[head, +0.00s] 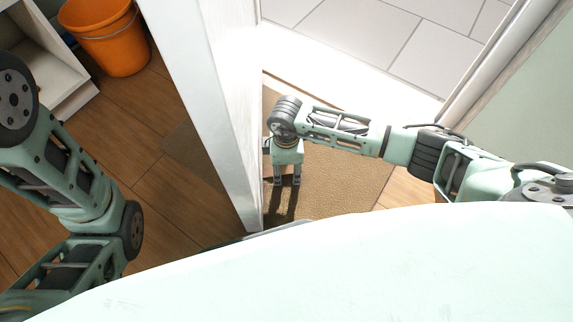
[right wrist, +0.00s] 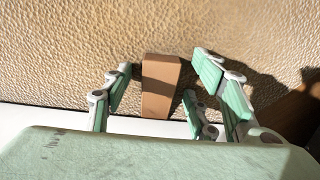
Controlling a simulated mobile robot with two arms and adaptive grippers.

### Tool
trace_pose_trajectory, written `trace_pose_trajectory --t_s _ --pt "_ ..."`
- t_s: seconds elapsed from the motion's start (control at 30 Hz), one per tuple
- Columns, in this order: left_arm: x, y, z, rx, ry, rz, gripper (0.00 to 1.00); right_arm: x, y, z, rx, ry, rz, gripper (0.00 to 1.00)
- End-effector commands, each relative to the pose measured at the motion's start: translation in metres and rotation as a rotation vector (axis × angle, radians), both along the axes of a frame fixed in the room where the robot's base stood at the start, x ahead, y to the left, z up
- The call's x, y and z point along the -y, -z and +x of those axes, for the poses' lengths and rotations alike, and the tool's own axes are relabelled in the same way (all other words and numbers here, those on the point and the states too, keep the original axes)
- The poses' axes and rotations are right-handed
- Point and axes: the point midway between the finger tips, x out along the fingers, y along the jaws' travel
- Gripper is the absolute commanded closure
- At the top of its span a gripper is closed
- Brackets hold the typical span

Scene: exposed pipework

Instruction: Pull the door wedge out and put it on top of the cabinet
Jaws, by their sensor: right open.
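The door wedge (right wrist: 161,86) is a brown block on the tan mat, beside the white door (head: 205,90). In the right wrist view the door is a white strip at the wedge's near end. My right gripper (head: 287,181) points down over the mat, close to the door's face. In the right wrist view its open fingers (right wrist: 165,92) stand on both sides of the wedge, with gaps visible. I cannot make out the wedge in the head view. A white open-fronted cabinet (head: 38,62) shows partly at the upper left. My left arm shows, but its gripper does not.
An orange bucket (head: 112,40) stands beside the cabinet. The mat (head: 335,185) lies on the wooden floor (head: 150,205) and shows on both sides of the door. Past the doorway is a grey tiled floor (head: 370,25), with a white door frame (head: 500,50) on the right.

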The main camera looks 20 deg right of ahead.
Motion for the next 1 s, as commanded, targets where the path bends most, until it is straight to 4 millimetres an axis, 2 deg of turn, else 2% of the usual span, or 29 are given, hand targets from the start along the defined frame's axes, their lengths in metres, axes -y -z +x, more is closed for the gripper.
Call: trace_pose_trajectory --t_s 0.07,0.6,1.0 --pt "0.0 0.0 0.0 0.0 0.0 0.0 0.6 0.0 -0.001 0.0 0.0 0.0 0.0 0.47" --pt "0.0 0.0 0.0 0.0 0.0 0.001 0.6 0.0 -0.001 0.0 0.0 0.0 0.0 0.94" --pt "0.0 -0.008 0.0 0.0 0.0 0.001 0.6 0.011 -0.001 -0.003 -0.001 0.001 -0.002 0.96"
